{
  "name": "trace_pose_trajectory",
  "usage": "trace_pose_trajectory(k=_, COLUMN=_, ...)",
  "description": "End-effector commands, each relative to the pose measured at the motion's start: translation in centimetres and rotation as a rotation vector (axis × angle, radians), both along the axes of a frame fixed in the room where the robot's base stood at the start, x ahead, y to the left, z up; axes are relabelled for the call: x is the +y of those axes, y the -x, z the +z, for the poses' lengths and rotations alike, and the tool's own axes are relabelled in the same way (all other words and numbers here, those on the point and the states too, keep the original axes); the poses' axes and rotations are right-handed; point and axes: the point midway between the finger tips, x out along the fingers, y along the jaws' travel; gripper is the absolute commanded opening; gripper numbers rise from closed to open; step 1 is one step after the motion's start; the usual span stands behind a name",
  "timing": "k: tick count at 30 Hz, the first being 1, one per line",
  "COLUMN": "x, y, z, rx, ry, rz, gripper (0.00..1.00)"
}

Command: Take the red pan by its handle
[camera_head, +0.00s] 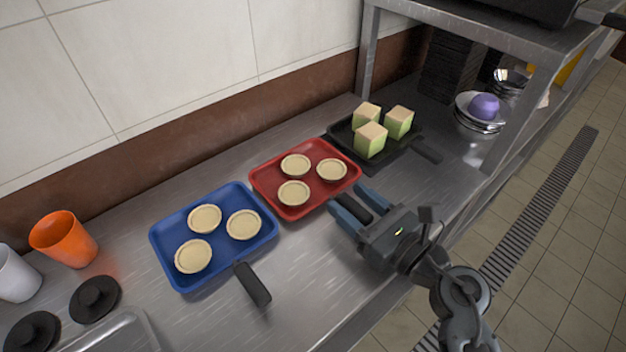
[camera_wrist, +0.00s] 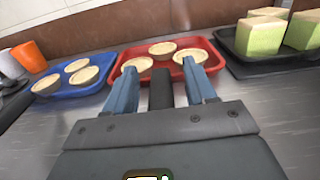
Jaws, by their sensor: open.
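The red pan (camera_head: 325,155) lies on the steel counter between the blue pan and the black pan, with several pale round tarts in it. Its black handle (camera_head: 353,205) points toward my gripper. My gripper (camera_head: 349,202) is open, with one blue finger on each side of the handle. The wrist view shows the handle (camera_wrist: 161,88) running between the two fingers (camera_wrist: 161,75), with gaps on both sides. The red pan's rim (camera_wrist: 218,56) is just beyond the fingertips. The handle's near end is hidden behind the gripper body in the wrist view.
The blue pan (camera_head: 263,232) with tarts is to the left, its black handle (camera_head: 253,285) pointing toward the front. The black pan (camera_head: 340,130) with green-and-cream cubes is to the right. A shelf post (camera_head: 369,50) stands behind. An orange cup (camera_head: 63,240) is at far left.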

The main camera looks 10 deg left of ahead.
Motion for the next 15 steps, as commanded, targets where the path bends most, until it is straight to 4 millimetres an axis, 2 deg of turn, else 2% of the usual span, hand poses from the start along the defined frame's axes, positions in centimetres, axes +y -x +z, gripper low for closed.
trace_pose_trajectory(k=4, x=-0.03, y=0.02, z=-0.03, rx=0.0, ry=0.0, rz=0.0, gripper=0.53)
trace_pose_trajectory(k=15, x=-0.06, y=0.04, z=-0.03, rx=0.001, ry=-0.001, rz=0.0, gripper=0.18)
